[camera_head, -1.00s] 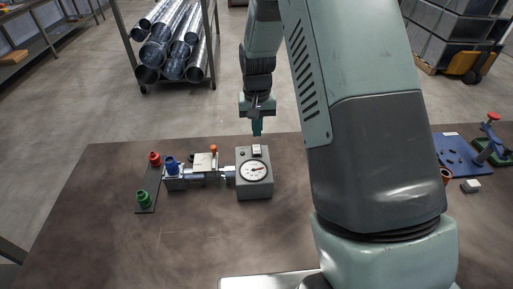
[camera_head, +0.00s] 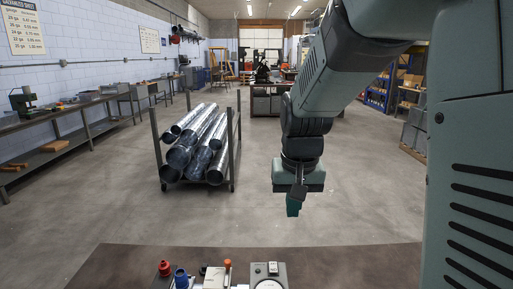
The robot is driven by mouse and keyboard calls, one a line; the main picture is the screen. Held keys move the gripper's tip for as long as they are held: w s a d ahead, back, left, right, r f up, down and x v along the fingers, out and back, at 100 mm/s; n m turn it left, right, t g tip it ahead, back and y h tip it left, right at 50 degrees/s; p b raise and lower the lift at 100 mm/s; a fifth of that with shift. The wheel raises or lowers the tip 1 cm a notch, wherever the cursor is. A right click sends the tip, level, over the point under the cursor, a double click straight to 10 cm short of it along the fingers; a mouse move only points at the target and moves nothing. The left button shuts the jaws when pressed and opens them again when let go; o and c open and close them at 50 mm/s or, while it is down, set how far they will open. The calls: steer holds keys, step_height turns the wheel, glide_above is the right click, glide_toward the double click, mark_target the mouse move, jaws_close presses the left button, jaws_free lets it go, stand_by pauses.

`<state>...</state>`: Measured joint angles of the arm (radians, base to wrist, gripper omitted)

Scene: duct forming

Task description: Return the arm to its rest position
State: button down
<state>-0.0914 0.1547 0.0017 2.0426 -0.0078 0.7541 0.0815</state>
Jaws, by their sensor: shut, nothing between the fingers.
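My gripper (camera_head: 292,207) hangs from my arm with its fingers pointing down. It is shut and empty, held in the air beyond the far edge of the brown table (camera_head: 130,262) as seen in the head view. The grey gauge box (camera_head: 265,270) lies below and slightly left of it at the bottom edge, apart from it. The gauge face is mostly cut off by the picture's lower edge.
A red knob (camera_head: 165,268), a blue fitting (camera_head: 181,278) and an orange knob (camera_head: 228,264) stand left of the gauge box. A rack of metal ducts (camera_head: 236,150) stands on the floor beyond the table. The floor (camera_head: 260,222) around my gripper looks clear.

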steer(key=s+d+r+t, duration=0.1)
steer(key=s+r, duration=0.4)
steer(key=s, duration=0.5)
steer(key=s+d+r+t, duration=0.2)
steer(key=s+r, duration=0.2)
steer(key=s, duration=0.7)
steer(key=shift+s+d+r, duration=0.2)
steer(key=shift+r, duration=0.2)
steer(key=w+a+f+n+g, duration=0.25)
steer(key=w+n, duration=0.65)
steer(key=w, duration=0.8)
steer(key=w+a+f+n+g, duration=0.2)
steer(key=w+f+n, duration=0.6)
steer(key=w+f, duration=0.6)
step_height(320, 180, down, 4)
steer(key=shift+w+a+f+n+g, duration=0.1)
steer(key=shift+w+a+n+g, duration=0.25)
steer(key=shift+a, duration=0.45)
